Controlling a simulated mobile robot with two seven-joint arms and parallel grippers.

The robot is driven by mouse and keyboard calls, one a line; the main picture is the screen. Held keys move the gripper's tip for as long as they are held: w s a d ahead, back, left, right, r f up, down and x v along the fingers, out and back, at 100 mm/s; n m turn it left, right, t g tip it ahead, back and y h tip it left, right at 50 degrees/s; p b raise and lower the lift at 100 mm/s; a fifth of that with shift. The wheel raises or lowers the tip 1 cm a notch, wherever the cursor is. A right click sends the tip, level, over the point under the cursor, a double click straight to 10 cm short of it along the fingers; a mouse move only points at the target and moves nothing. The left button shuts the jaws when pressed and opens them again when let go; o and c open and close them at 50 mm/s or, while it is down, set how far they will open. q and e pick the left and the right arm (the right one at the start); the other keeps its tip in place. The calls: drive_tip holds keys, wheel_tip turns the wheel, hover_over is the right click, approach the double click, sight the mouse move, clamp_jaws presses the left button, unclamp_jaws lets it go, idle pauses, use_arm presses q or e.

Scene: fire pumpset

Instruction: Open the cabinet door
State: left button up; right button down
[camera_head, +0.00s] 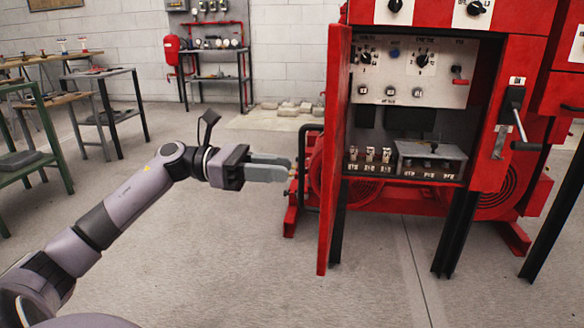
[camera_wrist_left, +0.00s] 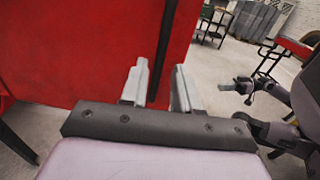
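The red cabinet (camera_head: 495,120) stands at the right of the head view. Its red door (camera_head: 337,110) is hinged at the left and stands wide open, nearly edge-on, so the inside shows. A black bar handle (camera_head: 301,150) sticks out from the door's outer face. My left gripper (camera_head: 290,168) is just left of this handle, fingers pointing at it. In the left wrist view the fingers (camera_wrist_left: 159,90) are apart, with the dark handle (camera_wrist_left: 161,50) in line with the gap before the red door (camera_wrist_left: 75,50). Contact cannot be told.
Inside the cabinet are a switch panel (camera_head: 415,65) and terminals. Floor left of the door is clear.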

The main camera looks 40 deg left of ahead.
use_arm(q)
drive_tip(key=shift+v, duration=1)
